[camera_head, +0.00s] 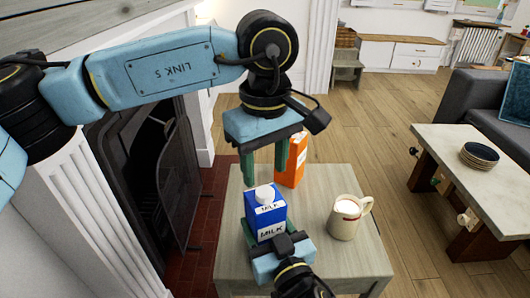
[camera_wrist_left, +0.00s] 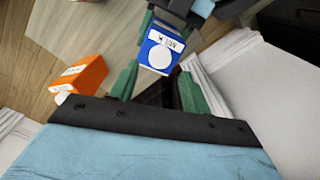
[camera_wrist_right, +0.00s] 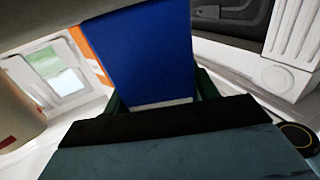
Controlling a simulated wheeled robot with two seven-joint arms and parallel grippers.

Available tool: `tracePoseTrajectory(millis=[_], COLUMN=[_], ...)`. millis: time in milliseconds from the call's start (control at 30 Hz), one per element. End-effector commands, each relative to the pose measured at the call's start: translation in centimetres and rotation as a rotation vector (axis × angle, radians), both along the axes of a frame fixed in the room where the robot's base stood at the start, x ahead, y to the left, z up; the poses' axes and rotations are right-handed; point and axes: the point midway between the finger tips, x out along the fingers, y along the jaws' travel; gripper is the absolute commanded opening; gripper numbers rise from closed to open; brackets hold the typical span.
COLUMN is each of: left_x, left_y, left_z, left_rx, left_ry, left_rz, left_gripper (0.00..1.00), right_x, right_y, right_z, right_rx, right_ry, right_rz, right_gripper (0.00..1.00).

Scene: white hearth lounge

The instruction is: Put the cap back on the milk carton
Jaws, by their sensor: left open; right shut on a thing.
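The blue milk carton (camera_head: 266,221) stands upright near the front of the small table. A white round cap (camera_head: 264,194) is on its top; I cannot tell whether it is fully seated. My right gripper (camera_head: 268,238) is shut on the carton from the front. In the right wrist view the carton's blue side (camera_wrist_right: 150,55) stands between its fingers.
An orange carton (camera_head: 292,162) stands behind, close to the left gripper's fingers. A mug of milk (camera_head: 343,221) stands right of the blue carton on the small table (camera_head: 320,182). The fireplace (camera_head: 150,170) is at left. A coffee table with stacked plates (camera_head: 479,156) is at right.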

Motion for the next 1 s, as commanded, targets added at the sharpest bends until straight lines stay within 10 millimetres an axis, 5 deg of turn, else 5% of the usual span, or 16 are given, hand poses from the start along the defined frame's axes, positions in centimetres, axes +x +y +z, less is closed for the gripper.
tracePoseTrajectory(millis=[700, 1000], left_x=[0.0, 0.0], left_y=[0.0, 0.0], left_z=[2.5, 3.1], left_rx=[-0.001, -0.001], left_ry=[-0.001, -0.001], left_rz=[1.334, 1.693], left_gripper=[0.47, 0.47], right_x=[0.0, 0.0], right_y=[0.0, 0.0], right_z=[0.0, 0.0], right_rx=[0.000, 0.000], right_ry=[0.000, 0.000], right_rz=[0.000, 0.000], right_gripper=[0.00, 0.00])
